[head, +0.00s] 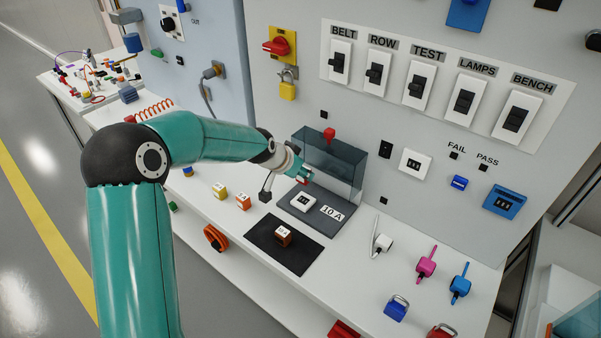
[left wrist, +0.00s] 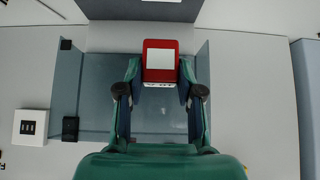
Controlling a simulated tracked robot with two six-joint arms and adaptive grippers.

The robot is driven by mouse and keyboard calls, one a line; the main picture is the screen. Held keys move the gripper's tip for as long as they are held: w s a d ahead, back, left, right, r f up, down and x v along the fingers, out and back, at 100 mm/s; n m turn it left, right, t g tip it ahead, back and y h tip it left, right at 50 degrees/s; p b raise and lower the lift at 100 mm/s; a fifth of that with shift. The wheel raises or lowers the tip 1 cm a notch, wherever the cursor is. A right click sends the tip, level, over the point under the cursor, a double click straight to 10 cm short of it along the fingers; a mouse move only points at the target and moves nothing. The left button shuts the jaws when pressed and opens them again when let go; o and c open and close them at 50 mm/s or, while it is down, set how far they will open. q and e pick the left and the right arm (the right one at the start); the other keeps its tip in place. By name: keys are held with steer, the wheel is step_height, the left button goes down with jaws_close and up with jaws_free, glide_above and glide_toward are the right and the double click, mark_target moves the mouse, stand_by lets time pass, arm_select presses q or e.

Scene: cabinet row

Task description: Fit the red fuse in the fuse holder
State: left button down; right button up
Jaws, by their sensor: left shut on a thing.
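My left gripper (head: 302,177) is in front of the tinted clear cover, above the dark holder base. In the left wrist view, the gripper (left wrist: 160,92) is shut on the red fuse (left wrist: 160,52), a red block with a white label. In the head view only a small bit of red shows at the fingertips. The fuse holder (head: 303,202) is a white block with dark slots on a dark base, beside a "10 A" label (head: 332,212). The fuse is above the holder and apart from it. My right gripper is not in view.
Another orange block (head: 243,201) and a yellow block (head: 219,190) stand left.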

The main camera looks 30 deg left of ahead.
arm_select(q)
steer(key=shift+f+b, duration=3.6)
steer(key=shift+f, duration=0.2)
steer(key=shift+f, duration=0.15)
steer(key=c, duration=0.7)
jaws_free()
steer(key=shift+o, duration=0.2)
